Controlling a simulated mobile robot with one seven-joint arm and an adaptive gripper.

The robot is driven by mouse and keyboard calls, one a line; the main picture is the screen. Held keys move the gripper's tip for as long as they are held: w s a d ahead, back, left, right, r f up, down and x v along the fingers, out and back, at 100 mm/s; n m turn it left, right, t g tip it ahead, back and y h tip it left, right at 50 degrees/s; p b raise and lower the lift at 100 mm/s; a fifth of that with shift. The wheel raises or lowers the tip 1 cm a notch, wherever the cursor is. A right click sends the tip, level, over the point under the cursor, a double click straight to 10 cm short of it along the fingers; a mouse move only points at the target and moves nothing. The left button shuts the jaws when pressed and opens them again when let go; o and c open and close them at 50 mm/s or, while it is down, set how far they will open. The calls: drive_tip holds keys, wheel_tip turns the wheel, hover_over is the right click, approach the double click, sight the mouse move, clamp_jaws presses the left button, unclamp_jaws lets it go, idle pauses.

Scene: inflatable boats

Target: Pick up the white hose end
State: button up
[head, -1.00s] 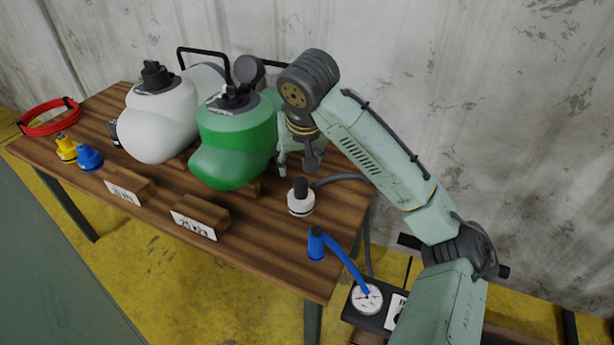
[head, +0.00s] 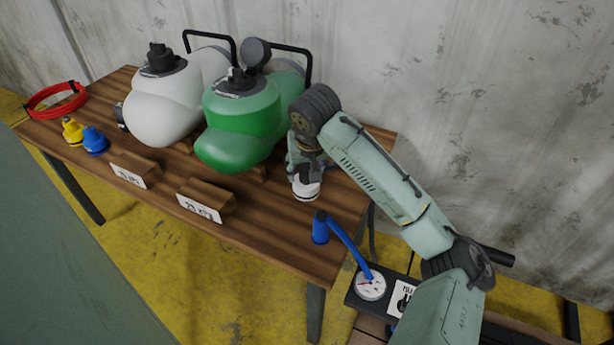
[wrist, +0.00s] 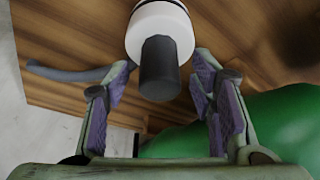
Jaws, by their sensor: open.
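The white hose end (head: 306,188) stands upright on the wooden table, right of the green container. In the wrist view the white hose end (wrist: 160,28) shows its round white body and a dark stem pointing toward my gripper. My gripper (wrist: 162,68) is open, with one purple-padded finger on each side of the dark stem. I see gaps between the stem and both pads. In the head view my gripper (head: 305,170) is over the hose end and hides its top. A grey hose (wrist: 65,73) shows left of it in the wrist view.
The green container (head: 240,130) stands close beside my gripper, with a white one (head: 160,110) further left. A blue hose end (head: 320,230) stands near the front right. Wooden blocks with labels (head: 200,208), yellow (head: 72,132) and blue fittings (head: 94,142), and a red coil (head: 55,102) lie leftward.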

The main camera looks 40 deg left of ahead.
drive_tip(key=shift+c, duration=0.5)
clamp_jaws()
